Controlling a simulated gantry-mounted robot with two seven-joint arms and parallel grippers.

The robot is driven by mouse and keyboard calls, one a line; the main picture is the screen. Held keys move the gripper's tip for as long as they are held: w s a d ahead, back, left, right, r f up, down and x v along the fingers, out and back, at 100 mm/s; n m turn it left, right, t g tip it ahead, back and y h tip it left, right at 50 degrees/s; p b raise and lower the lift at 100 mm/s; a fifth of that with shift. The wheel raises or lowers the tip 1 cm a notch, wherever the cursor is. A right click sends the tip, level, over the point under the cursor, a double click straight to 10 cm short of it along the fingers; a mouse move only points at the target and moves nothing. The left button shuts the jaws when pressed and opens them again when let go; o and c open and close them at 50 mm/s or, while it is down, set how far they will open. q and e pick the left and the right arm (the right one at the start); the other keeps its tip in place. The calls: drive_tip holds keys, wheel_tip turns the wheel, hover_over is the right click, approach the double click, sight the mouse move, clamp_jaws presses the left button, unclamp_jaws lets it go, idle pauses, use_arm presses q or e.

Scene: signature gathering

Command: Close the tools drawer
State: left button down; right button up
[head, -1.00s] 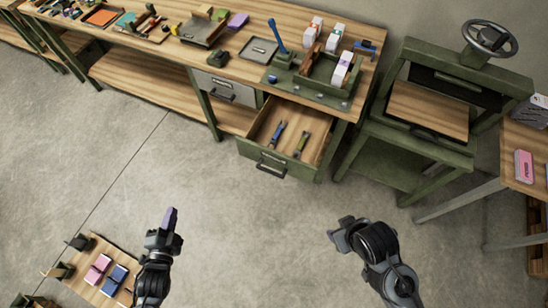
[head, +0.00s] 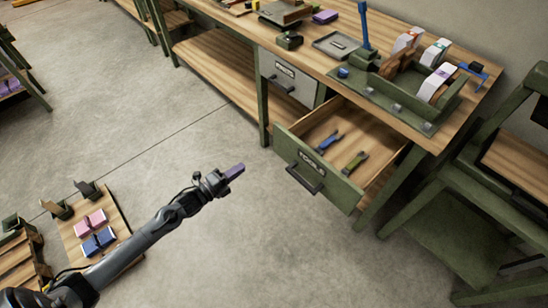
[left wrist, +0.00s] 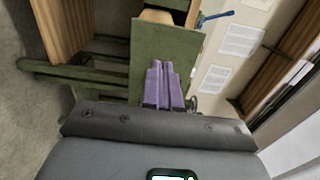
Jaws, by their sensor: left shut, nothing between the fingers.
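The tools drawer (head: 318,166) is pulled out of the wooden bench, with a green front, a TOOLS label and a dark handle (head: 305,179). A blue-handled tool (head: 328,140) and a green-handled tool (head: 355,162) lie inside it. My left gripper (head: 234,171) has purple fingers, is shut and empty, and points toward the drawer front from its left, apart from it. In the left wrist view the purple fingers (left wrist: 163,85) stand before a green panel (left wrist: 165,45); I cannot tell whether that is the drawer front. My right gripper is out of view.
A shut grey drawer (head: 288,78) sits left of the open one. The bench top holds a green rack (head: 432,112) with several white rolls or boxes and a grey tray (head: 337,45). A low board with pink and blue items (head: 97,240) is at lower left. The floor between is clear.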

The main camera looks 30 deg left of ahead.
use_arm(q)
drive_tip(key=b, duration=0.4)
approach(276, 144)
drive_tip(key=x, duration=0.5)
drive_tip(key=shift+w+f, duration=0.1)
drive_tip(key=shift+w, duration=0.05)
drive_tip(key=shift+x, duration=0.8)
drive_tip(key=shift+w, duration=0.1)
